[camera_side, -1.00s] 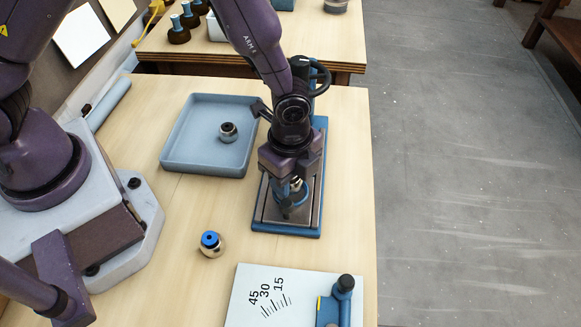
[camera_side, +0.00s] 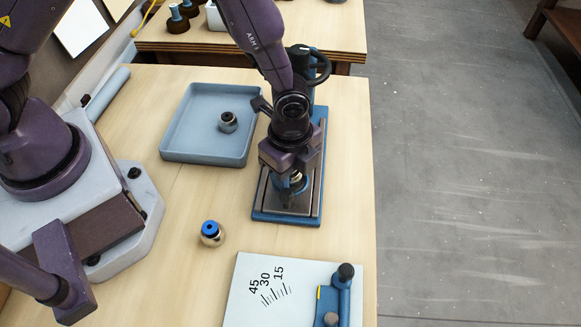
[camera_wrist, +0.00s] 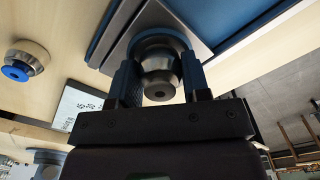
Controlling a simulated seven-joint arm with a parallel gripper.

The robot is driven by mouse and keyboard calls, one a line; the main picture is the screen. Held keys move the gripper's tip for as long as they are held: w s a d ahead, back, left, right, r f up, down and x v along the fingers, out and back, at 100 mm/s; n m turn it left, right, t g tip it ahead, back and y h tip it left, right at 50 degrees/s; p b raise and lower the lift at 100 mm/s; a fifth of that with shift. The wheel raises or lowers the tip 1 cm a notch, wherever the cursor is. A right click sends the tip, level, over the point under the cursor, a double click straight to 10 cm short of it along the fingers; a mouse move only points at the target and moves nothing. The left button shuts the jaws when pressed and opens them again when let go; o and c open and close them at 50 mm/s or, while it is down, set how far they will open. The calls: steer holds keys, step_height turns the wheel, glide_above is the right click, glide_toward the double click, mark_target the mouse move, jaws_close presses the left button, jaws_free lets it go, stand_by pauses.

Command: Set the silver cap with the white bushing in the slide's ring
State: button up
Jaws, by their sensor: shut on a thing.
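My gripper (camera_side: 291,190) points down over the blue slide (camera_side: 262,217) and its dark metal plate. In the wrist view my gripper (camera_wrist: 160,85) is shut on a silver cap (camera_wrist: 158,65). In the side view the fingers mostly hide the cap and ring.
A silver cap with a blue bushing (camera_side: 211,233) stands on the table. Another with a dark bushing (camera_side: 228,122) sits in the blue-grey tray (camera_side: 180,153). A white angle-scale board (camera_side: 250,300) with a blue fixture lies in front. The slide's upright and black handle (camera_side: 320,66) stand behind my gripper.

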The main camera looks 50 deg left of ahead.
steer(key=shift+f, duration=0.1)
steer(key=o, duration=1.1)
steer(key=shift+c, duration=0.2)
step_height(320, 180, up, 13)
step_height(320, 180, up, 9)
stand_by(0.7)
steer(key=shift+f+n, duration=0.1)
steer(key=shift+n, duration=0.2)
